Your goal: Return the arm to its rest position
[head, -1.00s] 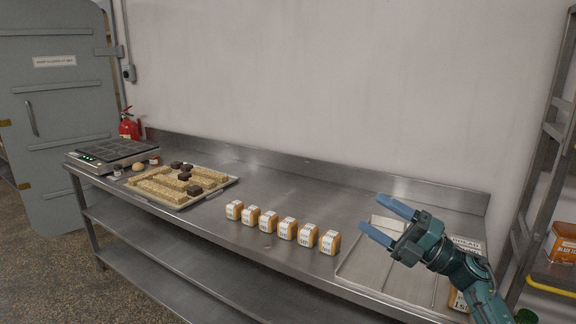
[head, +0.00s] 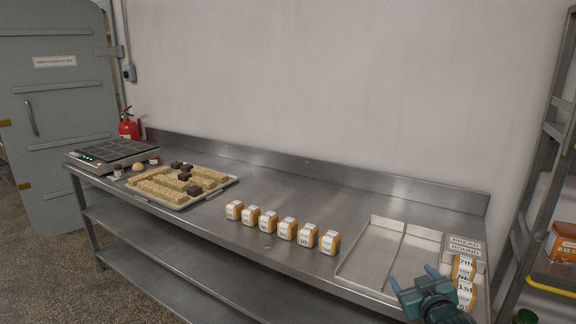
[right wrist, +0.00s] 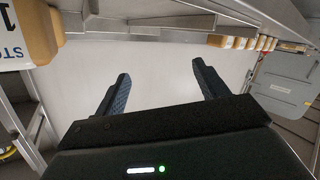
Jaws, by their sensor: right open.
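My right gripper (head: 419,282) is at the lower right of the head view, in front of the near edge of the divided metal tray (head: 373,246). Its two blue fingers are apart and nothing is between them. In the right wrist view the open gripper (right wrist: 160,85) has only plain pale wall between and beyond its fingers. My left gripper is not in view.
A row of several labelled orange-and-white blocks (head: 286,228) stands on the steel counter (head: 250,188). More blocks (head: 464,268) stand at the tray's right. A baking tray (head: 213,192) and a flat appliance (head: 112,150) are at left. Shelving (head: 545,165) stands at right.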

